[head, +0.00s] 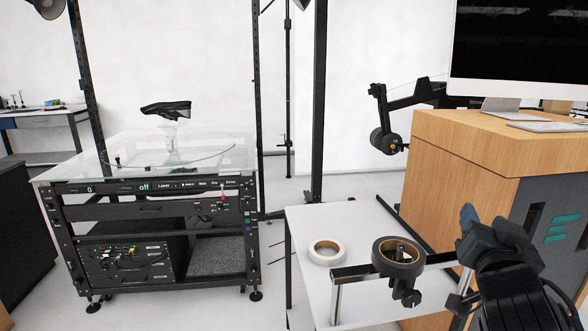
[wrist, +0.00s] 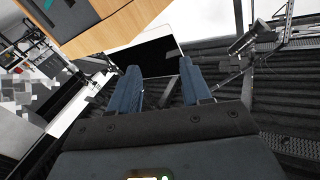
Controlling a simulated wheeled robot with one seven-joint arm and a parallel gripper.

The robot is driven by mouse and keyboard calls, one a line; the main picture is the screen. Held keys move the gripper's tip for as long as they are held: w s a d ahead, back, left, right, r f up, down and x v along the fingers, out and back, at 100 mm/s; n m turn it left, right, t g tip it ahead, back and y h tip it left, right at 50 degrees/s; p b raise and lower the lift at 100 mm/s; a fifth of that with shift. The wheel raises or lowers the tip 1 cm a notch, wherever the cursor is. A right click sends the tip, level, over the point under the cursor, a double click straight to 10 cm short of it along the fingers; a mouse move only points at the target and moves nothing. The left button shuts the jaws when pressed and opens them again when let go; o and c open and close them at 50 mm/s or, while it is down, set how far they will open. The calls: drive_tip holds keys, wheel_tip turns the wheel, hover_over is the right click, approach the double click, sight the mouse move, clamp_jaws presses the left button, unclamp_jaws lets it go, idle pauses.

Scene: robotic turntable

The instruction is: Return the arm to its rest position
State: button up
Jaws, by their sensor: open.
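My gripper (head: 468,216) is at the lower right in the head view, with its blue fingertips pointing up. It is in front of the wooden cabinet's side and to the right of the small white table. In the wrist view my gripper (wrist: 160,78) shows two blue fingers spread apart with nothing between them. The gripper is open and empty.
A wooden cabinet (head: 460,170) with a monitor (head: 520,45) stands close behind the gripper. The glass-topped turntable rig (head: 150,200) is at left.

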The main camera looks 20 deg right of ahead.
drive_tip(key=s+a+f+n+t+y, duration=0.3)
drive_tip(key=s+a+f+n+y, duration=0.85)
drive_tip(key=a+f, duration=0.35)
drive_tip(key=s+a+y, duration=0.1)
drive_tip(key=s+a, duration=0.4)
drive_tip(key=s, duration=0.3)
drive_tip(key=s+a+y, duration=0.1)
drive_tip(key=s+a, duration=0.4)
drive_tip(key=s, duration=0.3)
drive_tip(key=shift+s+a+f+n+g, duration=0.15)
drive_tip(key=shift+s+a+n+g, duration=0.2)
drive_tip(key=shift+a+n+g, duration=0.1)
